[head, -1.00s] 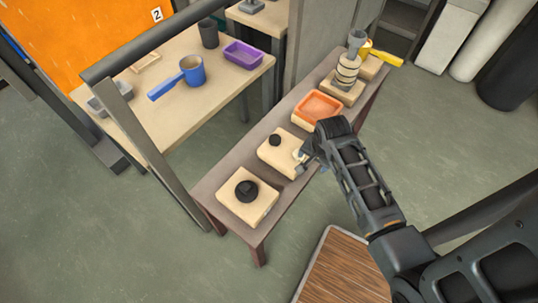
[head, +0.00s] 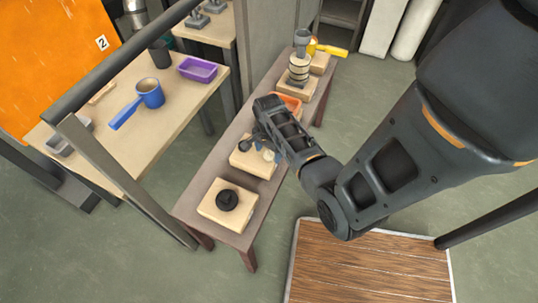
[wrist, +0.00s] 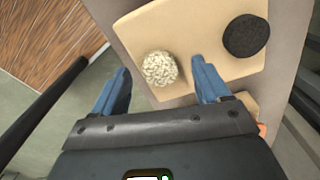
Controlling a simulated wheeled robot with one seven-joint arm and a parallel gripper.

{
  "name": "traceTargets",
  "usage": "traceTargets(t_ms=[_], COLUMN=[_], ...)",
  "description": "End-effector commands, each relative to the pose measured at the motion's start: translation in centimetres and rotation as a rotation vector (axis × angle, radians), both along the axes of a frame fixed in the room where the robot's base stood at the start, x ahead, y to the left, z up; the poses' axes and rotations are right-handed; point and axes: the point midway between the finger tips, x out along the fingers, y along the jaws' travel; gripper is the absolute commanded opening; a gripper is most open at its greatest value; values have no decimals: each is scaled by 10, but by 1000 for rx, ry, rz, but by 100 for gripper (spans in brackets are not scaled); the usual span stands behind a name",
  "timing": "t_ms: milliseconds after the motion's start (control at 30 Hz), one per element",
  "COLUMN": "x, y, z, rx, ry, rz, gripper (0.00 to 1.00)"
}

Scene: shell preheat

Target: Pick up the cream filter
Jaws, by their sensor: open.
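The cream filter (wrist: 160,68) is a round, rough-textured pale piece on a light wooden block (wrist: 190,22). In the head view a little of the filter (head: 268,155) shows beside my gripper. My gripper (wrist: 161,65) is open, with its two blue fingers on either side of the filter in the wrist view. A gap shows between the filter and each finger; I cannot tell the height of the fingertips above the block. A dark round piece (wrist: 246,36) lies on the same block, to the right of the filter.
The narrow brown bench (head: 190,205) also holds a block with a black disc (head: 227,199), an orange tray (head: 291,103) partly behind my arm, and a banded stack (head: 299,69). A table with a blue handled pot (head: 150,93) and purple tray (head: 197,69) stands left, behind a metal rail.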

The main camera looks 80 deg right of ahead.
Motion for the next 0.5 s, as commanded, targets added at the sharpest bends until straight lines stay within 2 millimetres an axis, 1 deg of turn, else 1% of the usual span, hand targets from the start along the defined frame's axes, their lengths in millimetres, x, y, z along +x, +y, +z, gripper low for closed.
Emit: traceTargets(t_ms=[33, 133, 367, 500], x=[0, 0, 0, 0], y=[0, 0, 0, 0], z=[-6, -11, -12, -11], rx=[2, 0, 0, 0], ry=[1, 0, 0, 0], rz=[0, 0, 1, 1], gripper=[75, 75, 74, 61])
